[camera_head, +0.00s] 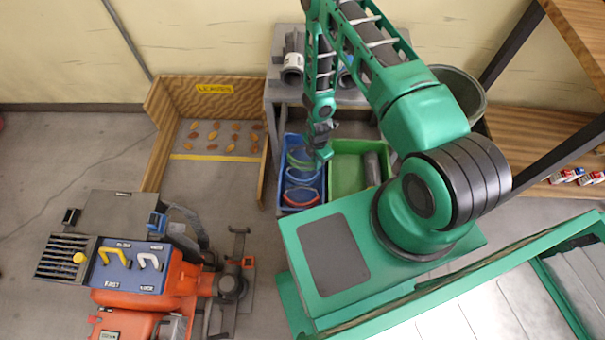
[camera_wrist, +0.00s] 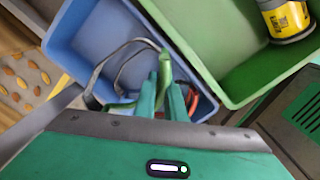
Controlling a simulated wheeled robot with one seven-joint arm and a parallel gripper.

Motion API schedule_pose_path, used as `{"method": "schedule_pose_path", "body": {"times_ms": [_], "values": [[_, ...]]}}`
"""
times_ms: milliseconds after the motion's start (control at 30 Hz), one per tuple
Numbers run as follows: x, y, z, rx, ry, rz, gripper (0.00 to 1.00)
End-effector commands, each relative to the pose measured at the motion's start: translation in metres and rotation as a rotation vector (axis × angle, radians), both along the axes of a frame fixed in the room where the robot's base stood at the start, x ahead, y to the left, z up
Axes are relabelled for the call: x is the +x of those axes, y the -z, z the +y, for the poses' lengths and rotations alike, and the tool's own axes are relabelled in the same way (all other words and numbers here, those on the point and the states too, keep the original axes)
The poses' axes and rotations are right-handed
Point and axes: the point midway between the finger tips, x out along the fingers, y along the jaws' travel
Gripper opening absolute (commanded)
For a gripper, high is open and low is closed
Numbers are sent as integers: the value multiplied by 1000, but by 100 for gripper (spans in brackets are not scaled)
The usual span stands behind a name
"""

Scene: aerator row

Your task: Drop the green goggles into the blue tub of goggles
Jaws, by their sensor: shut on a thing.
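The blue tub (camera_head: 282,178) stands on the floor left of a green tub, and its wall and floor also show in the wrist view (camera_wrist: 88,30). Inside its outline in the head view are blue goggles (camera_head: 302,178) and red goggles (camera_head: 300,197); a bit of red shows behind my fingers in the wrist view. My gripper (camera_head: 321,152) is over the blue tub's right side. In the wrist view my gripper (camera_wrist: 170,98) is shut on the green goggles (camera_wrist: 165,66), whose grey strap loops to the left. Their height above the tub floor is hard to tell.
The green tub (camera_head: 346,170) adjoins on the right, with a yellow can (camera_wrist: 285,18) inside. A wooden-walled bay of leaves (camera_head: 215,140) lies left. A grey bench (camera_head: 285,88) with pipes stands behind. An orange machine (camera_head: 150,280) stands front left.

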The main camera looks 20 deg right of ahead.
Motion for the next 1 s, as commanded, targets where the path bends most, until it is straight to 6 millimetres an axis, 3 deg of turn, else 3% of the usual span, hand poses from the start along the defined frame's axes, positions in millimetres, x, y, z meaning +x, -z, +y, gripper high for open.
{"method": "schedule_pose_path", "body": {"times_ms": [200, 500, 600, 633, 1000], "values": [[0, 13, -2, 0, 3, 0, 0], [0, 14, -1, 0, 3, -1, 0], [0, 14, -1, 0, 3, -1, 29], [0, 14, -1, 0, 3, -1, 32], [0, 10, -1, 0, 2, -1, 32]]}}
